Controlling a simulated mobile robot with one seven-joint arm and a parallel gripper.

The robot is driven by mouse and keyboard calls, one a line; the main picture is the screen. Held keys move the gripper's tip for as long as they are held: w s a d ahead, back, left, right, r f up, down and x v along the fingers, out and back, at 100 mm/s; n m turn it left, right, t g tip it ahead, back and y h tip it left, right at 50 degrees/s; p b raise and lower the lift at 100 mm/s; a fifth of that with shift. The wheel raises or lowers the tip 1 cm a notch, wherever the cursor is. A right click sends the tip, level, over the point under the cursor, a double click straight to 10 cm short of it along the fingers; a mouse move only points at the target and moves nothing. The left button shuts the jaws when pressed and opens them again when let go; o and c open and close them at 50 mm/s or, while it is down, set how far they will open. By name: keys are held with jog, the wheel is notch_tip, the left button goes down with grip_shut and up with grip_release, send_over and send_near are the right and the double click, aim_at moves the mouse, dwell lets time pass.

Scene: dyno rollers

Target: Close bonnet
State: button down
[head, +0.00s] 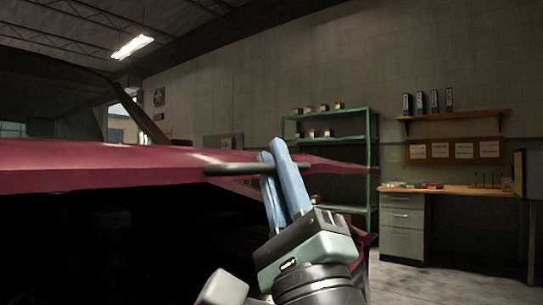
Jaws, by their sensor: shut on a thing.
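The red bonnet (100,170) of a car spans the left and middle of the head view, seen nearly edge-on. A dark gap shows below it, so it stands raised. A dark bar (228,169) runs along its front edge near the middle. My gripper (271,150), with two blue fingers, reaches up from below and is shut on this bar. The fingers cover part of the bar. What lies inside the dark gap cannot be made out.
The windscreen frame (150,125) rises behind the bonnet. A green shelf (372,150) with small boxes stands behind, against the wall. A workbench (465,190) with grey drawers (402,225) is at the right. The floor (440,285) in front of it is clear.

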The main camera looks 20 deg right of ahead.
notch_tip(320, 180, down, 11)
jog(key=b, duration=0.7)
jog(key=shift+r, duration=0.15)
jog(key=c, duration=1.2)
grip_release()
jog(key=shift+o, duration=0.2)
jog(key=v, duration=1.3)
jog(key=shift+b, duration=0.3)
jog(key=shift+c, duration=0.3)
